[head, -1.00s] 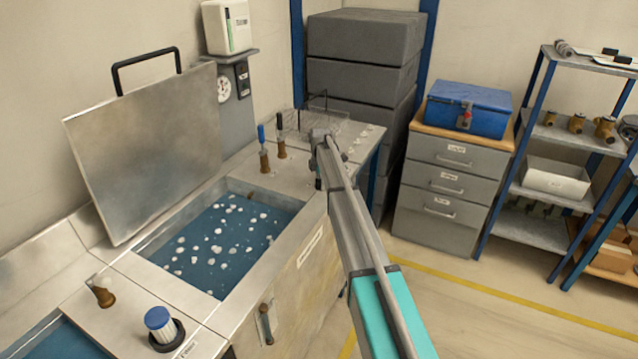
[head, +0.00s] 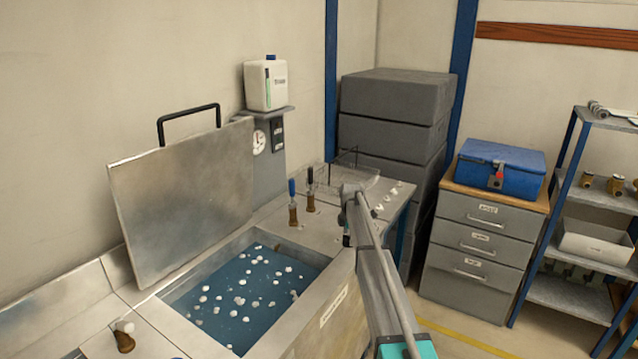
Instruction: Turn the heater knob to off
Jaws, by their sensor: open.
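No knob marked as the heater's can be made out. A grey upright panel (head: 267,172) behind the bath carries a round white dial (head: 259,142) and a small black box (head: 278,135); any knob on them is too small to tell. My arm reaches up from the bottom. My gripper (head: 347,237) shows as a small dark part at its far end, near the bath's right rim and well apart from the panel. It is open and nothing shows in it, though the fingers are hard to make out.
An open bath (head: 345,268) holds blue liquid with white floating balls. Its raised metal lid (head: 185,200) stands behind it. A wire rack (head: 345,178) is at the back right. Grey blocks (head: 393,120) stand beyond.

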